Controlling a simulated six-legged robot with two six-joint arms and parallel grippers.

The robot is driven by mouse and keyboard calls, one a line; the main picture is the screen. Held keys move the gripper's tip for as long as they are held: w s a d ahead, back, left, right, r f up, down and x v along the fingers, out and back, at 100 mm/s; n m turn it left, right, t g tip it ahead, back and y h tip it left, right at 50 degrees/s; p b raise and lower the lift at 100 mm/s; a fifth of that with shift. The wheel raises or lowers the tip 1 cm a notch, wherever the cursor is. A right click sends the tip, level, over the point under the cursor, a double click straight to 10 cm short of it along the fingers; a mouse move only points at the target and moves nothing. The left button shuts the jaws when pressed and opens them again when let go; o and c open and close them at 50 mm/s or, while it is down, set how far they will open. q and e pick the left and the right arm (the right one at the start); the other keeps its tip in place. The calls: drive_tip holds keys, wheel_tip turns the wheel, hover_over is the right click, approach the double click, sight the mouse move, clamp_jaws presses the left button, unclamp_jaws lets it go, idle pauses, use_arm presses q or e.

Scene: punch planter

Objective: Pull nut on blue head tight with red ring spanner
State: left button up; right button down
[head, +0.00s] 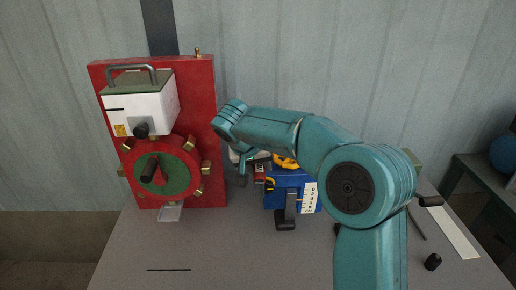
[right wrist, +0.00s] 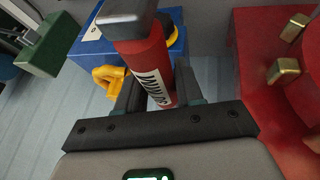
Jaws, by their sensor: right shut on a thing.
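My right gripper (right wrist: 157,88) is shut on the red spanner's thick handle (right wrist: 152,65), which has a white lettered label. A grey end piece (right wrist: 125,18) tops the handle in the right wrist view. The blue head (right wrist: 92,52) is just behind it, with yellow parts (right wrist: 110,76) on it. In the head view the blue head (head: 276,202) stands on the table, and a small part of the red handle (head: 260,173) shows beside it. I cannot make out the nut or whether the spanner's ring is around it. My left gripper is out of view.
A red panel (head: 215,120) with a white box (head: 150,105) and a red wheel (head: 185,152) with brass knobs stands at the left. A grey clamp (head: 288,212) is in front of the blue head. The front of the table (head: 230,250) is mostly clear.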

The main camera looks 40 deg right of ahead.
drive_tip(key=shift+r, duration=0.2)
drive_tip(key=shift+w+r+p, duration=0.1)
drive_tip(key=shift+r+p, duration=0.45)
drive_tip(key=shift+a+r+p, duration=0.1)
drive_tip(key=shift+r+p, duration=0.3)
drive_tip(key=shift+r, duration=0.55)
drive_tip(key=shift+f, duration=0.1)
drive_tip(key=shift+s+d, duration=0.2)
drive_tip(key=shift+d, duration=0.05)
drive_tip(key=shift+s+n, duration=0.1)
drive_tip(key=shift+n, duration=0.2)
drive_tip(key=shift+d, duration=0.1)
